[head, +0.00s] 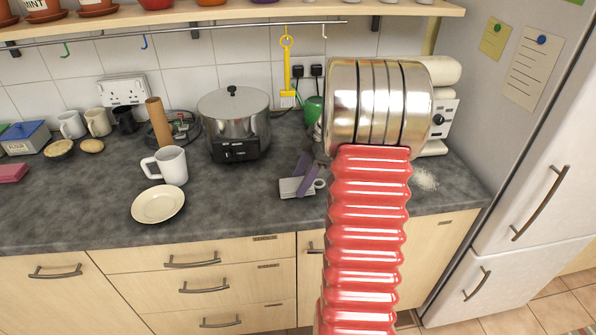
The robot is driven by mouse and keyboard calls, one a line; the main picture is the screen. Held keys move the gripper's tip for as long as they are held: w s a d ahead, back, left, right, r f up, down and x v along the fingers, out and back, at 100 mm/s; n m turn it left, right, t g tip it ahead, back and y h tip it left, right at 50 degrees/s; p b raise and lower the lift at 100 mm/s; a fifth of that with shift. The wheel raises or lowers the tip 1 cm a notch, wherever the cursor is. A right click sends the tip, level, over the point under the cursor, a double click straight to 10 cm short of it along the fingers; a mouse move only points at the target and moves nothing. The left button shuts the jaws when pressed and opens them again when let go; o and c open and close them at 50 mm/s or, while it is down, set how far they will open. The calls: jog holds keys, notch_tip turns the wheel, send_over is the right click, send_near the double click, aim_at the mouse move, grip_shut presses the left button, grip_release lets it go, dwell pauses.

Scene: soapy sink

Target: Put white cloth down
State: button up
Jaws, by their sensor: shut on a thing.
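My gripper (306,181) shows only as purple fingers to the left of my red and silver arm, low over the grey worktop in front of the steel pot. It is shut on a small flat white cloth (291,188), which lies at or just above the worktop. I cannot tell whether the cloth touches the surface. A white loop like a cup handle (320,184) shows beside the fingers. My arm hides the rest of the gripper and what is behind it.
A white mug (171,166) and a cream plate (158,204) stand to the left. The steel pot (235,120) stands behind. The worktop (235,205) between plate and cloth is clear.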

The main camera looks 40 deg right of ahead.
jog(key=shift+f, duration=0.25)
jog(key=o, duration=1.1)
jog(key=shift+f, duration=0.1)
jog(key=shift+d, duration=0.1)
jog(key=v, duration=1.3)
jog(key=shift+r, duration=0.35)
